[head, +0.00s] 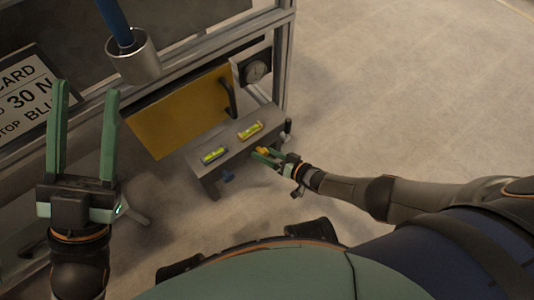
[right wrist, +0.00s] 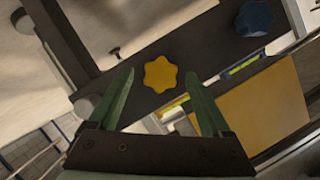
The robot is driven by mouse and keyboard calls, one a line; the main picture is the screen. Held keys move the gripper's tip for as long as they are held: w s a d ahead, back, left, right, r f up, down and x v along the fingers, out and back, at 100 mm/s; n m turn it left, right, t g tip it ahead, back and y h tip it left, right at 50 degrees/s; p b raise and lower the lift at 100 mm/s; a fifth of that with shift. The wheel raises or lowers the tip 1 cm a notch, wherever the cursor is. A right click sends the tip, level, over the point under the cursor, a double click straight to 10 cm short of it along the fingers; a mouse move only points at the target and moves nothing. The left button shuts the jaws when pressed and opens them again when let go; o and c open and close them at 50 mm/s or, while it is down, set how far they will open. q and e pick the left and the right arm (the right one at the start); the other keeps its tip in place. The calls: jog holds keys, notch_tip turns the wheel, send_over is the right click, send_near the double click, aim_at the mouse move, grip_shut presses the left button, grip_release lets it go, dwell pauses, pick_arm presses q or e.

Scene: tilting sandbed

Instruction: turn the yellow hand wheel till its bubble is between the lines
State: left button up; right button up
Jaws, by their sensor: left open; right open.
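The yellow hand wheel (right wrist: 160,74) is a lobed knob on the dark front of the grey bench; in the head view a small part of it (head: 262,150) shows. My right gripper (head: 268,158) is open in front of it. In the right wrist view the two fingertips lie on either side of the wheel, with gaps between; I cannot tell how deep they reach. The yellow-framed level (head: 250,131) lies on the bench top; its bubble is too small to place against the lines. My left gripper (head: 86,95) is open and empty at the left.
A blue-framed level (head: 214,155) and a blue hand wheel (right wrist: 253,18) are beside the yellow ones. A yellow panel (head: 180,115), a dial gauge (head: 256,69) and a metal frame stand behind. A metal cup (head: 133,58) hangs near my left gripper. The floor at right is clear.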

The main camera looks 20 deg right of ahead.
pick_arm(q)
notch_tip(320, 180, up, 7)
jog(key=p, duration=0.6)
jog(key=shift+s+a+n, duration=0.15)
jog(key=shift+a+n, duration=0.15)
jog(key=shift+a, duration=0.15)
pick_arm(e)
jog(key=v, duration=1.2)
jog(key=shift+s, duration=0.25)
jog(key=shift+d, duration=0.15)
